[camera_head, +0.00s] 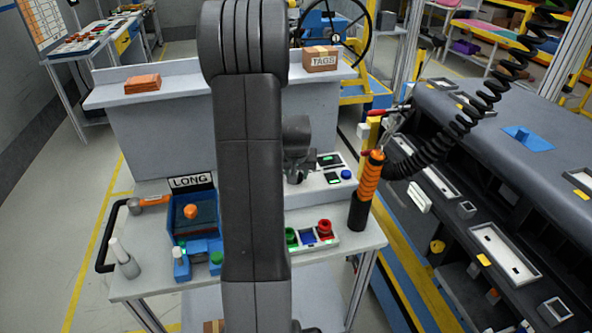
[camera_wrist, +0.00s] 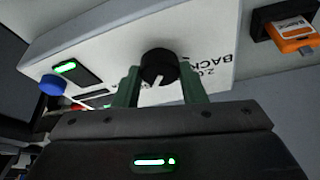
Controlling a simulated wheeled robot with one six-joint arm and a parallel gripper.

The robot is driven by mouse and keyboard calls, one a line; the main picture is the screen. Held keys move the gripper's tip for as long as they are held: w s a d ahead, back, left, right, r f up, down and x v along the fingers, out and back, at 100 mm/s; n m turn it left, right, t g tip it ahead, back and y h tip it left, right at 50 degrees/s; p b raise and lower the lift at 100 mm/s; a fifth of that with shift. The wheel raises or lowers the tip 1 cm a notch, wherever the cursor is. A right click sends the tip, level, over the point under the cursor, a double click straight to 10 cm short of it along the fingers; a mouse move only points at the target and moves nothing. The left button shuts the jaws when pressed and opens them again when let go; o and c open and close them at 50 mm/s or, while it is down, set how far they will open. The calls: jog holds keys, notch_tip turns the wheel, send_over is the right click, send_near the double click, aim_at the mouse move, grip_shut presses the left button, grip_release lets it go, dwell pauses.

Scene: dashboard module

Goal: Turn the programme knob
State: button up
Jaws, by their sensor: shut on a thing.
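The programme knob (camera_wrist: 159,66) is black and round with a white pointer line, on a white panel (camera_wrist: 108,38) in the wrist view. The line points down in that picture, leaning slightly left. My gripper (camera_wrist: 160,72) is shut on the knob, one green finger on each side. The panel also carries lit green displays, a blue button (camera_wrist: 52,85) and printed letters, partly covered. In the head view the white unit (camera_head: 327,185) stands on the bench, and my gripper (camera_head: 295,178) is at its left end. My arm and wrist hide the knob there.
A tray of coloured buttons (camera_head: 312,238) sits in front of the unit. An orange-handled tool (camera_head: 368,185) on a coiled black hose stands at the right. A blue fixture (camera_head: 196,235) is left of my arm. An orange item (camera_wrist: 295,34) lies beside the panel.

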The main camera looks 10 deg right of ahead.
jog(key=n+y+b, duration=0.1)
jog(key=n, duration=0.1)
jog(key=shift+w+d+n, duration=0.1)
jog(key=shift+d+n, duration=0.05)
jog(key=shift+n, duration=0.15)
jog(key=n+y+b, duration=0.1)
jog(key=n+b, duration=0.2)
jog(key=shift+d+f, duration=0.1)
jog(key=shift+f, duration=0.05)
jog(key=n+y+b, duration=0.1)
jog(key=n+b, duration=0.2)
jog(key=shift+n, duration=0.3)
jog(key=shift+r+n+g+y+b, duration=0.2)
jog(key=shift+n+g+y+b, duration=0.3)
jog(key=shift+n, duration=0.6)
jog(key=o, duration=1)
jog(key=shift+d+r, duration=0.1)
